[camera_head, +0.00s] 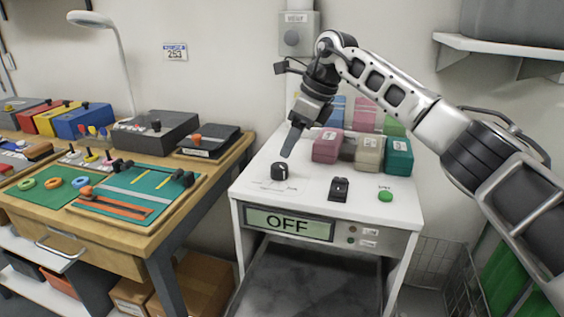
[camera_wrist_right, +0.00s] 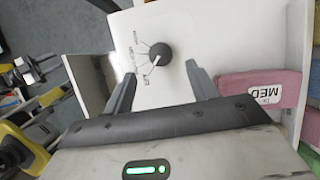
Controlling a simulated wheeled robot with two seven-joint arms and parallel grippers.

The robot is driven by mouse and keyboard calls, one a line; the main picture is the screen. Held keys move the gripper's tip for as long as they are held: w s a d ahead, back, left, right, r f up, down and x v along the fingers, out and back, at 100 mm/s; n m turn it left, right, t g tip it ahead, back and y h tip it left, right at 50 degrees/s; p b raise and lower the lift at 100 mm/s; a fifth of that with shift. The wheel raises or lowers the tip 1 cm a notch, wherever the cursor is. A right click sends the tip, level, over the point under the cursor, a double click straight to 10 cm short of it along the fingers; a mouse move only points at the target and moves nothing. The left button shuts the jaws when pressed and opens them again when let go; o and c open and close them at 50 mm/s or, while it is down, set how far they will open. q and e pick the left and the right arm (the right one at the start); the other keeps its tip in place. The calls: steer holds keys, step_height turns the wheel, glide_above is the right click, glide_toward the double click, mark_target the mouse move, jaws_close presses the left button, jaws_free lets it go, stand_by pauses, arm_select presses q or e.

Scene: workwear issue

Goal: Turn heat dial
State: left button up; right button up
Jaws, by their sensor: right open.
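The heat dial (camera_head: 280,171) is a black round knob on the white top of the cabinet (camera_head: 330,208), at its left side. In the right wrist view the dial (camera_wrist_right: 161,53) has a white pointer line and a printed scale to its left, too small to read surely. The display (camera_head: 288,224) on the cabinet front reads OFF. My right gripper (camera_head: 288,153) points down just above the dial, apart from it. In the right wrist view its two fingers (camera_wrist_right: 159,70) are spread, with the dial between and beyond their tips. My left gripper is out of view.
A black switch (camera_head: 339,189) and a green button (camera_head: 385,196) sit right of the dial. Pink, beige and teal bundles (camera_head: 369,155) stand behind them. A wooden workbench (camera_head: 135,255) with several boards and boxes stands at left.

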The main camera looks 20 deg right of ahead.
mark_target(280, 165)
steer(key=x, duration=0.6)
steer(key=shift+w+a+f, duration=0.1)
steer(key=shift+f, duration=0.1)
steer(key=c, duration=1)
